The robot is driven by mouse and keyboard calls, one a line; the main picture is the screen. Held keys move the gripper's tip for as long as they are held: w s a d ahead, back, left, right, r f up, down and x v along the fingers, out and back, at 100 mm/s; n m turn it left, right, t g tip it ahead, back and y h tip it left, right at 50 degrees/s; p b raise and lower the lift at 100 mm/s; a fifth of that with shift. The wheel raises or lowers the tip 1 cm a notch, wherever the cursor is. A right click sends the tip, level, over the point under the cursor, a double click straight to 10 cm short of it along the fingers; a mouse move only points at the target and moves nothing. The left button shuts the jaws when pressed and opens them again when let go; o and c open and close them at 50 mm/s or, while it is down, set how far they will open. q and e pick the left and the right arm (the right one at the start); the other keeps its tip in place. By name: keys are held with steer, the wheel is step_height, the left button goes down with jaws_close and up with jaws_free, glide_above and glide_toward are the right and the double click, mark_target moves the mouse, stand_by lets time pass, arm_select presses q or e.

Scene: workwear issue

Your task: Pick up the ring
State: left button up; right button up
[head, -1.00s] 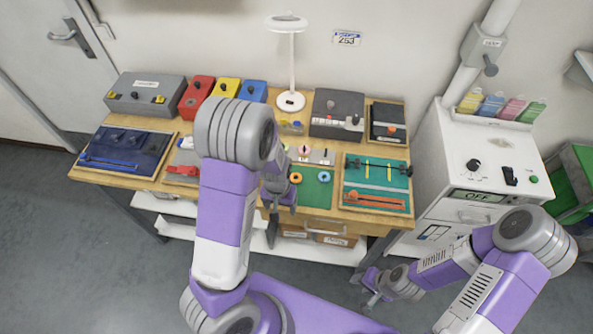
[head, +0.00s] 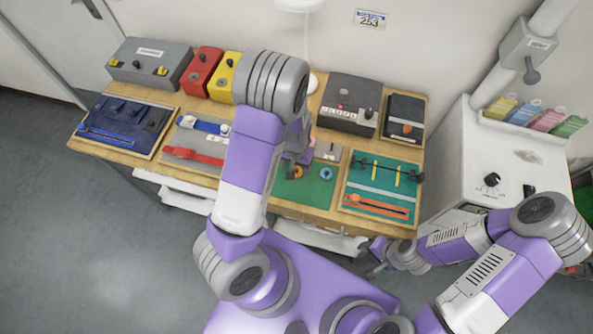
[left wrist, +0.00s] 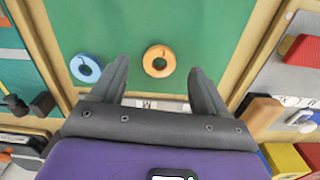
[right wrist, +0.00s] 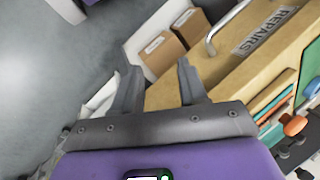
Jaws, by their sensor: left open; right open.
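Two rings lie flat on a green mat (head: 300,194), an orange ring (left wrist: 158,74) and a blue ring (left wrist: 85,79). In the head view the orange ring (head: 298,177) is close beside my left gripper (head: 302,155), and the blue ring (head: 326,179) is to its right. In the left wrist view my left gripper (left wrist: 158,68) is open and empty, with the orange ring between its fingertips in the picture and the blue ring outside the left finger. My right gripper (right wrist: 158,64) is open and empty, low in front of the bench.
Red (head: 201,72) and yellow boxes and a grey box (head: 148,66) stand at the back left. A dark control box (head: 346,104) stands at the back right. A teal board (head: 382,187) lies right of the mat. A white cabinet (head: 470,150) stands right of the bench.

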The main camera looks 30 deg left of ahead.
arm_select(q)
step_height(320, 180, down, 2)
steer(key=shift+w+f, duration=0.1)
steer(key=shift+f, duration=0.05)
steer(key=c, duration=1.1)
